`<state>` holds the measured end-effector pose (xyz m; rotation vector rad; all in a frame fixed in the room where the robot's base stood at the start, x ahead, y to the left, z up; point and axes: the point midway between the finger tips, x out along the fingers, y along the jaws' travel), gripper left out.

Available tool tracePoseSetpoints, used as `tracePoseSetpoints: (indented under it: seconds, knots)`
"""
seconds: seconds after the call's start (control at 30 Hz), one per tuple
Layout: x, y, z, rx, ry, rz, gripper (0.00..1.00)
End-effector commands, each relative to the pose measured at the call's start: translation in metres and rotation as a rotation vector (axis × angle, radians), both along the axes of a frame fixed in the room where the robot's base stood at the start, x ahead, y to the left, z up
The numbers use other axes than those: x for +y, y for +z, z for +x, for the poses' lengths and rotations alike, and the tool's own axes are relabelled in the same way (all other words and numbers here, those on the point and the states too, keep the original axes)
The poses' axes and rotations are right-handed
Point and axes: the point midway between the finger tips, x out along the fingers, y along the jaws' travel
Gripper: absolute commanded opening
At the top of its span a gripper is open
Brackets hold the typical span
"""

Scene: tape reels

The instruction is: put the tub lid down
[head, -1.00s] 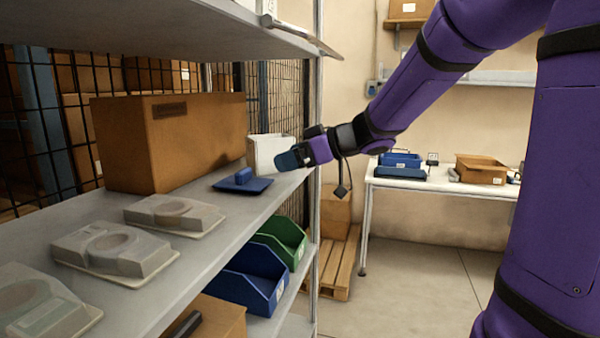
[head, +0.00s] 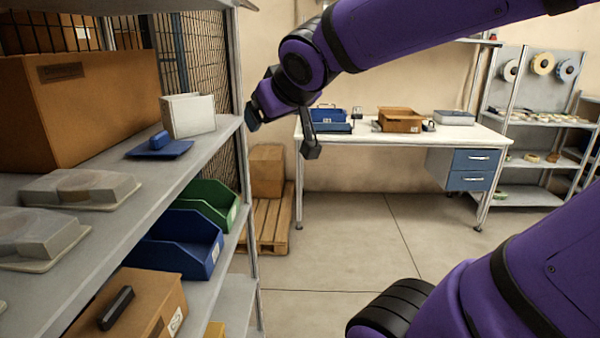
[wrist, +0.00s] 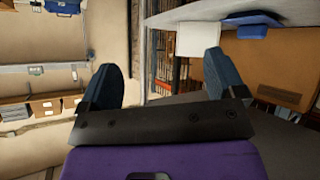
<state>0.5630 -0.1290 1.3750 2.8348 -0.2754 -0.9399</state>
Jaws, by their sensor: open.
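The blue tub lid (head: 160,148), a flat plate with a raised block handle, lies on the grey shelf (head: 150,185) in front of the large brown box. It also shows in the wrist view (wrist: 252,22), at the upper right. My gripper (head: 252,118) is at the shelf's right end, to the right of the lid and apart from it. In the wrist view my gripper (wrist: 162,85) has its two dark blue fingers wide apart with nothing between them.
The brown box (head: 80,105) and a white bin (head: 188,115) stand near the lid. Clear-lidded packs (head: 80,187) lie nearer on the shelf. Blue and green bins (head: 180,242) sit below. A white table (head: 440,133) stands beyond open floor.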

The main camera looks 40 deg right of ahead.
Motion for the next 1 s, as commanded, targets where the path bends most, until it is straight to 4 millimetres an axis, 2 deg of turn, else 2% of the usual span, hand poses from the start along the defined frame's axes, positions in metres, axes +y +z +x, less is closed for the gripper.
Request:
tracePoseSetpoints:
  seconds: [0.03,0.2,0.3,0.4,0.57,1.0]
  knots:
    - [0.005,-0.007,-0.018,0.051,-0.012,0.022,0.89]
    - [0.028,-0.035,-0.076,0.262,-0.001,0.114,0.89]
    - [0.043,-0.047,-0.104,0.359,0.031,0.165,0.89]
    - [0.054,-0.055,-0.122,0.425,0.060,0.200,0.89]
    - [0.061,-0.059,-0.133,0.467,0.083,0.223,0.89]
    - [0.061,-0.059,-0.133,0.468,0.082,0.223,0.89]
